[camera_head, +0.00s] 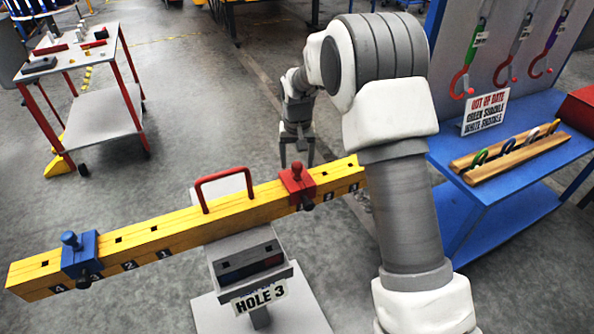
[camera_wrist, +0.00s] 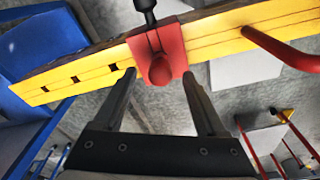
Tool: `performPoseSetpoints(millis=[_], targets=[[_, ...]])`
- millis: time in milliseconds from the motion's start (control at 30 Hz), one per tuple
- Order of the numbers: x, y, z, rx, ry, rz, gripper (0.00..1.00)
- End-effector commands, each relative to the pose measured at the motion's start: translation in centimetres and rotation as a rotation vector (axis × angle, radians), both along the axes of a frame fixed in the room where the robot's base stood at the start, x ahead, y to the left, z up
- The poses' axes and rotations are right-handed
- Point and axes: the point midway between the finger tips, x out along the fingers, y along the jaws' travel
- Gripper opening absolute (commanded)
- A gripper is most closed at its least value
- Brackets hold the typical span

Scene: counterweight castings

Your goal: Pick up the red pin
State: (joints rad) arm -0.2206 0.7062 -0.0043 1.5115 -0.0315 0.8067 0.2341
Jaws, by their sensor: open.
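A yellow beam (camera_head: 150,236) with numbered square holes carries a red block (camera_head: 300,190) right of its middle. A round red pin head (camera_head: 296,168) stands on top of the block, and a dark knob sticks out of its front. In the wrist view the red pin head (camera_wrist: 160,72) is centred ahead of my gripper (camera_wrist: 159,78). The two fingers are apart, one to each side of the pin head, with nothing held. In the head view my gripper (camera_head: 297,160) hangs just behind the beam. I cannot tell the remaining distance or any contact.
A red handle (camera_head: 222,187) arches over the beam, and a blue block (camera_head: 80,256) sits at its left. A "HOLE 3" sign (camera_head: 260,298) fronts the grey stand. A blue bench (camera_head: 470,178) with hooks is at right, a cart (camera_head: 100,106) at back left. Floor between is clear.

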Motion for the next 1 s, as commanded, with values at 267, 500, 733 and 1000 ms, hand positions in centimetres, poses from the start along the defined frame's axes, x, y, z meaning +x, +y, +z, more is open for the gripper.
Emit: performPoseSetpoints(millis=[267,500,733,1000], targets=[[0.3,0.0,-2.0,0.000,-0.001,0.000,0.74],[0.3,0.0,-2.0,0.000,-0.001,0.000,0.58],[0.3,0.0,-2.0,0.000,-0.001,0.000,0.16],[0.3,0.0,-1.9,0.000,-0.002,0.000,0.00]])
